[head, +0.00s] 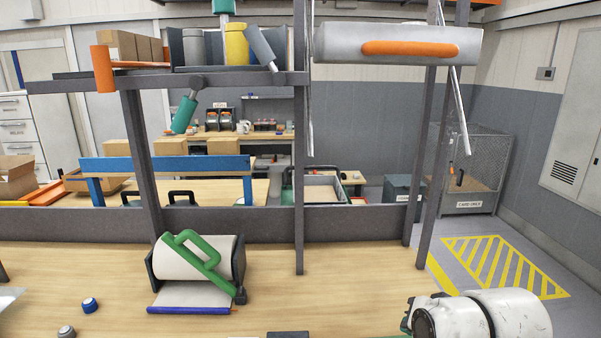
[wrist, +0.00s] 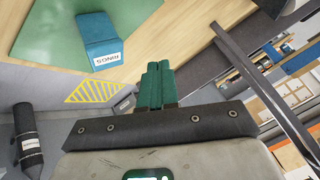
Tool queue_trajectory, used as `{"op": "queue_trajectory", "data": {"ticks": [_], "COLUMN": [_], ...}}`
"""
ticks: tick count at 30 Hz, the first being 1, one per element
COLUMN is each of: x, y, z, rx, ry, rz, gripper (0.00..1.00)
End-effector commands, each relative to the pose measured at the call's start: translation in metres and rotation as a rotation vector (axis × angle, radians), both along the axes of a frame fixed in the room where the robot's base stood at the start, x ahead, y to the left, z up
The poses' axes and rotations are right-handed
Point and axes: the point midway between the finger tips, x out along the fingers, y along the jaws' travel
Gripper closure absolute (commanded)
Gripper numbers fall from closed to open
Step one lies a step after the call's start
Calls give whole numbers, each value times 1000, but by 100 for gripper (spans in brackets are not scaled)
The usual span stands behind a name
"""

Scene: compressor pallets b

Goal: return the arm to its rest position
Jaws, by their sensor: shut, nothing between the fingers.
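My gripper (wrist: 155,85) shows in the wrist view as two teal fingers pressed together, with nothing between them. It is clear of the bench and touches nothing that I can see. In the head view, my white arm (head: 485,318) is at the bottom right, in front of the bench's right end. The fingers cannot be made out there.
A paper roll holder (head: 197,270) with a green handle stands on the bench (head: 340,290). Dark posts (head: 299,150) carry a shelf (head: 200,80) with bottles and boxes. A grey cylinder (head: 395,45) hangs upper right. Yellow-hatched floor (head: 505,265) lies clear at right.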

Motion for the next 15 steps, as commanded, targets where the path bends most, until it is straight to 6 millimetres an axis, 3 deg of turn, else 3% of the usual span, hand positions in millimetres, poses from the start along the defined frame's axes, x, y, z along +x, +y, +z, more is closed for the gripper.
{"op": "queue_trajectory", "data": {"ticks": [1,6,11,15], "x": [-19,-83,-155,-224], "y": [-11,-39,-59,-71], "z": [-28,-101,-158,-197], "rx": [-37,-145,-222,-269], "ry": [43,168,292,402], "rz": [9,70,141,211], "gripper": [100,100,100,100]}}
